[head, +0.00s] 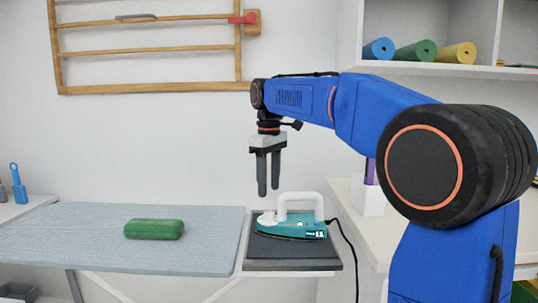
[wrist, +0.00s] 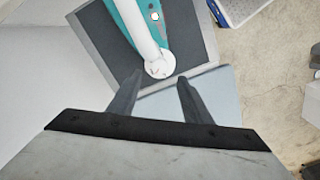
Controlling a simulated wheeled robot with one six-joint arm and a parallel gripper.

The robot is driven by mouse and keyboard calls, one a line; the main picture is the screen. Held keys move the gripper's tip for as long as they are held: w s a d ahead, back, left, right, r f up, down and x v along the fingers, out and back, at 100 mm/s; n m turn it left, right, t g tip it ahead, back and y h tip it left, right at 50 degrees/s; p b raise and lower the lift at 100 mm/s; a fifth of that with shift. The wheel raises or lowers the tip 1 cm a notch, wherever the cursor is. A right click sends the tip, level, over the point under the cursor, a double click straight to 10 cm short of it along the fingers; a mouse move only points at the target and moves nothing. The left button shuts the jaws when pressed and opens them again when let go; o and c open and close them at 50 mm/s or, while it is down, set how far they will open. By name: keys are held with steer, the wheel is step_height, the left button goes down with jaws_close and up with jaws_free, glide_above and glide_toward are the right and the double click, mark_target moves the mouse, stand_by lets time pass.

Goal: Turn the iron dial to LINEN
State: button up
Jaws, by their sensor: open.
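The teal iron (head: 290,229) with a white handle (head: 299,197) rests on a dark pad at the right end of the ironing board. Its round white dial (wrist: 160,66) shows in the wrist view at the end of the handle, with small red marks; the lettering is too small to read. My gripper (head: 268,191) points down above the left end of the iron, open and empty. In the wrist view, my gripper (wrist: 160,78) has its fingertips spread on either side of the dial's lower edge; in the head view they hang above the iron, apart from it.
The iron's black cord (head: 350,245) hangs off to the right. A white counter (head: 345,195) stands right of the iron. Rolled mats (head: 416,51) sit on a shelf above.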

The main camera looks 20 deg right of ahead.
step_height(320, 180, up, 9)
steer(key=shift+r, duration=0.2)
stand_by(0.4)
